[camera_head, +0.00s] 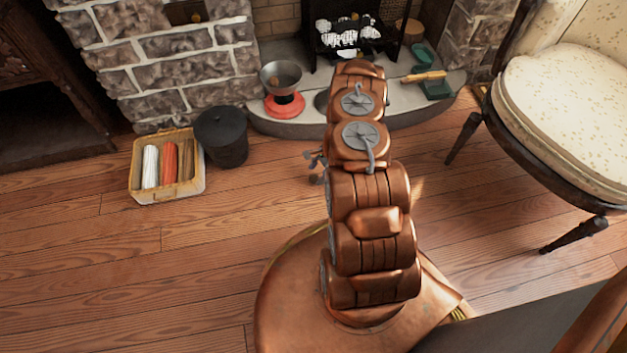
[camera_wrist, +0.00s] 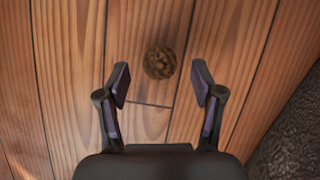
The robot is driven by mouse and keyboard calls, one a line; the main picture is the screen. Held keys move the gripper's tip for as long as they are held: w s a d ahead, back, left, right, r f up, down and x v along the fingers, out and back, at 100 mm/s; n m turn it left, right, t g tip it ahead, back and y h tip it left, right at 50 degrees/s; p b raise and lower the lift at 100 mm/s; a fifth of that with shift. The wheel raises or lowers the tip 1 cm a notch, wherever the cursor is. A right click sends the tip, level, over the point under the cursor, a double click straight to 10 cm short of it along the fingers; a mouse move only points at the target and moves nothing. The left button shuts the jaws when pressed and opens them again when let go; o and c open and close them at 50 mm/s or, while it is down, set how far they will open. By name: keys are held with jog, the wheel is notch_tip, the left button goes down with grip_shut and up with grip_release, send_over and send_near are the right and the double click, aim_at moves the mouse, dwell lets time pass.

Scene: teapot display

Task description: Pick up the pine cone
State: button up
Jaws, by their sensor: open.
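The pine cone (camera_wrist: 159,62), small, round and brown, lies on the wooden floor in the wrist view. My gripper (camera_wrist: 162,80) is open, with one finger to the left and one to the right of the pine cone. The pine cone shows a little beyond the fingertips, centred between them, and nothing is held. I cannot tell the height of the fingers above the floor. In the head view my arm hides most of the gripper, and I cannot make out the pine cone there.
A dark textured surface (camera_wrist: 298,135) fills the wrist view's lower right. In the head view, a basket (camera_head: 200,186) and black bucket (camera_head: 222,137) stand left. A grey hearth (camera_head: 270,124) bears a pan (camera_head: 281,76) on a red base. A cushioned chair (camera_head: 565,110) stands right.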

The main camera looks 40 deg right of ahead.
jog(key=shift+x, duration=0.95)
jog(key=shift+c, duration=0.4)
jog(key=c, duration=0.8)
jog(key=shift+r, duration=0.1)
